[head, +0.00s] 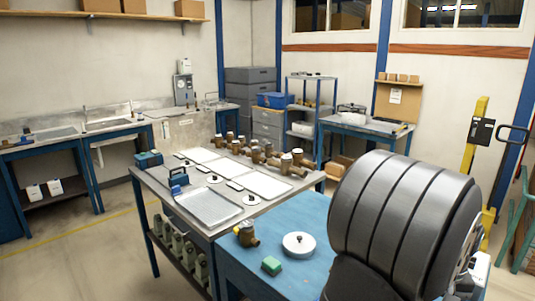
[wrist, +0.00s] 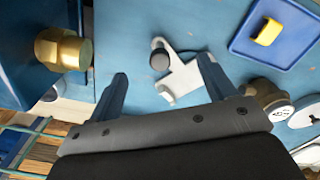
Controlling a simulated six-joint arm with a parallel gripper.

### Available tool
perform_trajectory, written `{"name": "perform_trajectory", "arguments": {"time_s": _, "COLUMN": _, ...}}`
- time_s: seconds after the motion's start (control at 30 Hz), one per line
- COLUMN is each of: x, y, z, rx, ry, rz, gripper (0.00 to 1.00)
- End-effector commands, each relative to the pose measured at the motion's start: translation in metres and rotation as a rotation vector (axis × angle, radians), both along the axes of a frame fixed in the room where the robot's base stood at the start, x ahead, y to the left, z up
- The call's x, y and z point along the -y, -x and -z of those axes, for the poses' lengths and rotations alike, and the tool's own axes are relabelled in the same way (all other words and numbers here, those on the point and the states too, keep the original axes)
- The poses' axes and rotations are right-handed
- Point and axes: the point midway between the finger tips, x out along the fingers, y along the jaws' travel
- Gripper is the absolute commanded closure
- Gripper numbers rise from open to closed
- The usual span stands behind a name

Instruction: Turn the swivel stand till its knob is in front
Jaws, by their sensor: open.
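In the wrist view, the swivel stand (wrist: 184,76) is a pale grey, branched flat piece on the blue table. Its dark round knob (wrist: 159,60) sits at the left side of the stand, with a pale tip above it. My gripper (wrist: 163,66) is open, with its two blue fingers apart. In the picture the knob and part of the stand lie between the fingertips; I cannot tell the height gap, and no contact shows. The right finger lies close to the stand's right arm. In the head view neither the stand nor the gripper can be made out.
A brass fitting (wrist: 63,50) on a blue block stands at left in the wrist view. A blue tray with a yellow piece (wrist: 267,32) lies upper right. A brass meter (wrist: 262,91) is close right of the right finger. A green sponge (head: 271,265) shows in the head view.

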Motion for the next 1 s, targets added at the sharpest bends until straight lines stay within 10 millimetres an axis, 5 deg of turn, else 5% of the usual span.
{"name": "perform_trajectory", "arguments": {"time_s": 0.93, "x": 0.000, "y": 0.000, "z": 0.021, "rx": 0.000, "ry": 0.000, "rz": 0.000, "gripper": 0.24}}
{"name": "perform_trajectory", "arguments": {"time_s": 1.0, "x": 0.000, "y": 0.000, "z": 0.021, "rx": 0.000, "ry": 0.000, "rz": 0.000, "gripper": 0.35}}
